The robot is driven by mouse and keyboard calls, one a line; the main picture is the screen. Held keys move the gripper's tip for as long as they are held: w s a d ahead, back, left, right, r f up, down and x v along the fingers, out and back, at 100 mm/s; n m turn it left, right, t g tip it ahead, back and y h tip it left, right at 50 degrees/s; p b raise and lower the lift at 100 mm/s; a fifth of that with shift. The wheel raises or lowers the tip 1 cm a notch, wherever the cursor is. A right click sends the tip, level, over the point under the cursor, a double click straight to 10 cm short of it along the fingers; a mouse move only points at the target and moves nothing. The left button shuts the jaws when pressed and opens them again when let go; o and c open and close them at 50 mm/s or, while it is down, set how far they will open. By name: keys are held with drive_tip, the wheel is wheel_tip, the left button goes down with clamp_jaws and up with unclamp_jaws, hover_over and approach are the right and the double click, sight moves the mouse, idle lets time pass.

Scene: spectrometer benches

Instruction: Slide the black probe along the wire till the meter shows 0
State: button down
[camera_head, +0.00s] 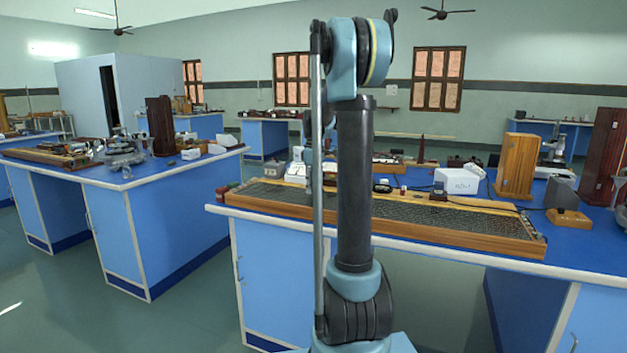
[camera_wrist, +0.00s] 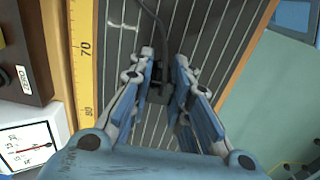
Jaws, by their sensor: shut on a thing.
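The black probe (camera_wrist: 158,92) is between the fingers of my gripper (camera_wrist: 164,60) in the wrist view, with its dark cable running up the picture. The gripper is shut on it, above the dark board (camera_wrist: 205,50) with several parallel wires. A yellow scale (camera_wrist: 85,65) marked 70 and 80 lies left of the wires. The meter (camera_wrist: 28,142) is at lower left, with a red needle; its reading is too small to tell. The long wire board (camera_head: 450,222) also shows in the head view, where my arm hides part of it. Whether the probe touches a wire is unclear.
A brown box with a white label (camera_wrist: 12,84) stands beside the scale. On the blue bench, a white box (camera_head: 460,181) and a wooden stand (camera_head: 516,166) stand behind the board. Another bench (camera_head: 185,190) is at left, with floor between.

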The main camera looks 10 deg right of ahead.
drive_tip(key=shift+f, duration=0.45)
drive_tip(key=shift+f, duration=0.25)
drive_tip(key=shift+w+a, duration=0.25)
drive_tip(key=shift+a, duration=0.15)
drive_tip(key=shift+f, duration=0.15)
idle(1.0)
idle(2.1)
drive_tip(key=c, duration=1.4)
unclamp_jaws()
